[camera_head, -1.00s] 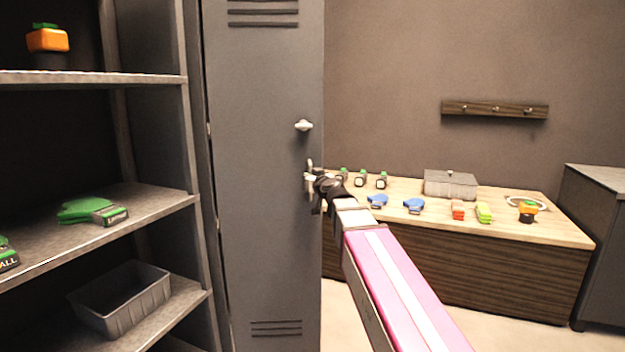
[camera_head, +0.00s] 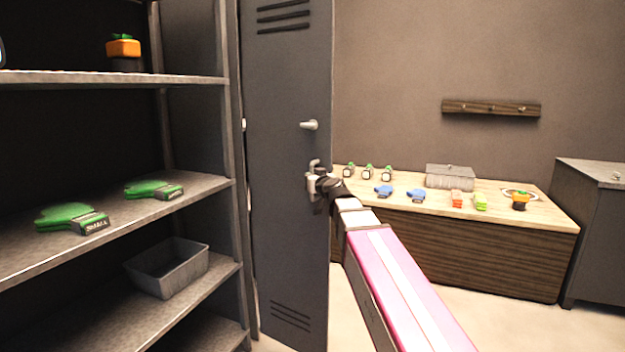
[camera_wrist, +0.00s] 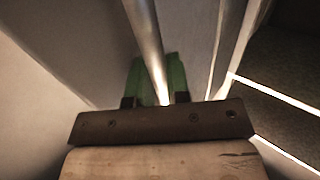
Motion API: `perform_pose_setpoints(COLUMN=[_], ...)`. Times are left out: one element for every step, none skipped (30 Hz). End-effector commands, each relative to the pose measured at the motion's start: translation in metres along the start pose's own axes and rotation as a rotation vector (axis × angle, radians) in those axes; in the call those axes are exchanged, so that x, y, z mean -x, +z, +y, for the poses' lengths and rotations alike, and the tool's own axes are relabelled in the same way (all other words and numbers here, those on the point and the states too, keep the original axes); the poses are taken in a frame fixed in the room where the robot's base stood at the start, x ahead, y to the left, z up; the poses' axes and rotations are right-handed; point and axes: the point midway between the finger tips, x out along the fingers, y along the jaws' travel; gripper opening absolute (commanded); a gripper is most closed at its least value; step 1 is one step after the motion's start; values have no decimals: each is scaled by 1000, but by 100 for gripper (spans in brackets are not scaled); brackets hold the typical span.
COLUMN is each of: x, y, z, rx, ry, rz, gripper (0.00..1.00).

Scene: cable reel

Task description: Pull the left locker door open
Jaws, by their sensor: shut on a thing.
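The grey locker door (camera_head: 285,220) stands left of centre in the head view, with slanted vent slots at top and bottom. Its right edge is swung out toward me, so it stands ajar. A small pale knob (camera_head: 309,125) sits above the pull handle (camera_head: 313,166). My gripper (camera_head: 318,184) is at this handle, which my arm partly hides. In the wrist view, the green fingertips (camera_wrist: 157,80) lie on either side of the handle's metal bar (camera_wrist: 145,35), shut on it. The locker's inside is hidden behind the door.
An open shelf unit (camera_head: 110,78) with green gloves (camera_head: 155,189), a grey bin (camera_head: 168,267) and an orange-topped item (camera_head: 123,47) stands left of the door. A wooden bench (camera_head: 450,255) with small items stands behind at right. A grey cabinet (camera_head: 600,235) is far right.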

Motion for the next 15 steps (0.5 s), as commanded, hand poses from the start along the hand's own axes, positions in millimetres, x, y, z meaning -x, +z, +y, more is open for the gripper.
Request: perform_pose_setpoints(x=[-1,-1,-1,-1,-1,-1,-1,-1,-1,-1,-1,-1,-1,-1,-1], y=[0,0,0,0,0,0,0,0,0,0,0,0,0,0,0], z=[-1,-1,-1,-1,-1,-1,-1,-1,-1,-1,-1,-1,-1,-1,-1], rx=[7,7,7,7,7,7,8,8,8,8,8,8,8,8,7], ry=[-2,-2,-2,-2,-2,-2,-2,-2,-2,-2,-2,-2,-2,-2,-1], rz=[-1,-1,-1,-1,-1,-1,-1,-1,-1,-1,-1,-1,-1,-1,-1], gripper=[0,0,0,0,0,0,0,0,0,0,0,0,0,26,40])
